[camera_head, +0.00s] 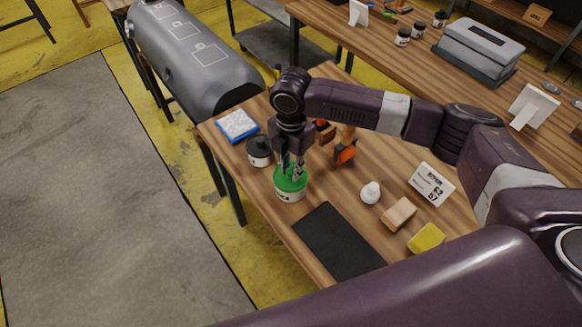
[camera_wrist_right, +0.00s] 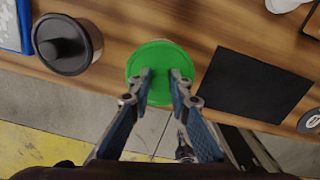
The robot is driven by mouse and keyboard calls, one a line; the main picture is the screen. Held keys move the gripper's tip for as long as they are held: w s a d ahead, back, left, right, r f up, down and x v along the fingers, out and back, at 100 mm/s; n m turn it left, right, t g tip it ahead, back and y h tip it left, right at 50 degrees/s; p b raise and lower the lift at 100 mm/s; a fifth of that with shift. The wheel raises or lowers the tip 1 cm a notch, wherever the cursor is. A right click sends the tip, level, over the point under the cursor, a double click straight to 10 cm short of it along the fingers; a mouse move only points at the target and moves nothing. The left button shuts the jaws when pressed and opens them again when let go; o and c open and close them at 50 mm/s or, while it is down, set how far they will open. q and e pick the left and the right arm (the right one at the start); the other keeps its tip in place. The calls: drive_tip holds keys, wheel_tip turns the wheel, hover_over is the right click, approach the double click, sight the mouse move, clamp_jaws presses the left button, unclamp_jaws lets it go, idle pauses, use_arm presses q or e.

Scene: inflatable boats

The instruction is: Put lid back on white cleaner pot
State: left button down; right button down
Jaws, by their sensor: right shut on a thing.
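The white cleaner pot (camera_head: 290,195) stands near the table's front left edge, with a dark mark on its side. The round green lid (camera_head: 291,179) is over its mouth; I cannot tell whether it is fully seated. In the right wrist view the green lid (camera_wrist_right: 160,72) covers nearly all of the pot. My right gripper (camera_head: 292,172) points down and is shut on the lid's knob, with its fingertips (camera_wrist_right: 160,77) on either side. My left gripper is not in view.
A black-lidded pot (camera_head: 259,151) and a blue-and-white packet (camera_head: 238,125) stand left of the pot. A black mat (camera_head: 338,240) lies to the right. An orange-and-black tool (camera_head: 345,151), white bottle (camera_head: 371,192), wooden block (camera_head: 399,214) and yellow sponge (camera_head: 426,238) are further right.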

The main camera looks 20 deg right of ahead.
drive_tip(key=shift+p, duration=0.9)
idle(0.6)
drive_tip(key=shift+f+p, duration=0.1)
drive_tip(key=shift+p, duration=0.25)
idle(1.0)
drive_tip(key=shift+p, duration=0.45)
idle(0.5)
drive_tip(key=c, duration=1.2)
unclamp_jaws()
drive_tip(key=shift+c, duration=0.2)
drive_tip(key=shift+r+p, duration=3.5)
drive_tip(key=shift+p, duration=0.25)
